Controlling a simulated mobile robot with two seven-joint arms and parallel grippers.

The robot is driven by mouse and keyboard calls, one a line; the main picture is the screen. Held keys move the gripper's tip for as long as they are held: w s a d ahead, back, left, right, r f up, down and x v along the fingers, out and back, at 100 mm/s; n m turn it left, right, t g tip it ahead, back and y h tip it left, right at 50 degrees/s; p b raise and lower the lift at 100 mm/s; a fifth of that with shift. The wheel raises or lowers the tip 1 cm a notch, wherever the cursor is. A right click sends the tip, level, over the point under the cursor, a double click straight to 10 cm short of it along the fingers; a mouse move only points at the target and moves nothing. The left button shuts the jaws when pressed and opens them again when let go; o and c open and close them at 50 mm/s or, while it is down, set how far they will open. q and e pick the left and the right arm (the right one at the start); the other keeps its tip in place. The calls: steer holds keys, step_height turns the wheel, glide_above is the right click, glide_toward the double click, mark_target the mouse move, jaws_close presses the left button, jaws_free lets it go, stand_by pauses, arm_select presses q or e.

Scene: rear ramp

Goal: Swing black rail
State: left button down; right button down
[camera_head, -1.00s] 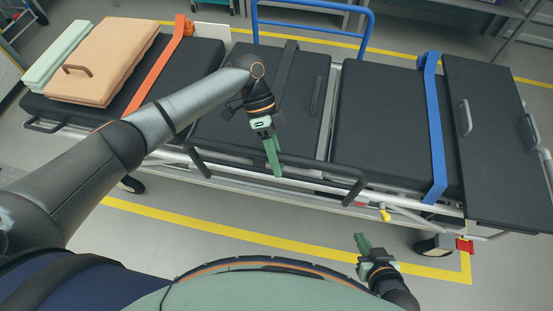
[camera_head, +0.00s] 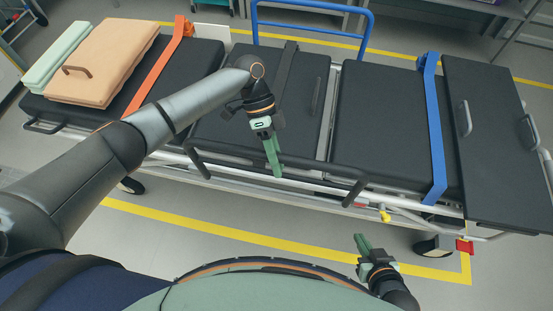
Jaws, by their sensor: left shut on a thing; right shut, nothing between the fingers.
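The black rail (camera_head: 318,172) runs low along the near side of the stretcher (camera_head: 394,120), with a dark angled post at each end. The blue rail (camera_head: 371,22) stands upright on the far side. My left gripper (camera_head: 276,171), with green fingers, reaches down over the near edge and is shut on the black rail near its middle. The fingers hide the part they hold. My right gripper (camera_head: 362,243) is shut and empty, low in front of the stretcher and apart from it.
An orange strap (camera_head: 157,68) and a blue strap (camera_head: 435,130) cross the stretcher. A peach cushion (camera_head: 110,60) and a mint pad (camera_head: 58,53) lie at its left end. A yellow knob (camera_head: 385,215) and red pedal (camera_head: 464,246) sit below. Yellow-lined floor in front is clear.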

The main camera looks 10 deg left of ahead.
arm_select(q)
steer(key=shift+w+d+r, duration=0.25)
steer(key=shift+d+r, duration=0.05)
steer(key=shift+r, duration=0.25)
steer(key=c, duration=0.9)
jaws_free()
steer(key=shift+s, duration=0.1)
steer(key=shift+o, duration=1.2)
steer(key=shift+a+f, duration=0.15)
steer(key=shift+f, duration=0.1)
steer(key=b+v, duration=0.1)
steer(key=v, duration=1.1)
steer(key=shift+a+r+b, duration=0.15)
steer(key=shift+r+b, duration=0.1)
steer(key=shift+b, duration=0.15)
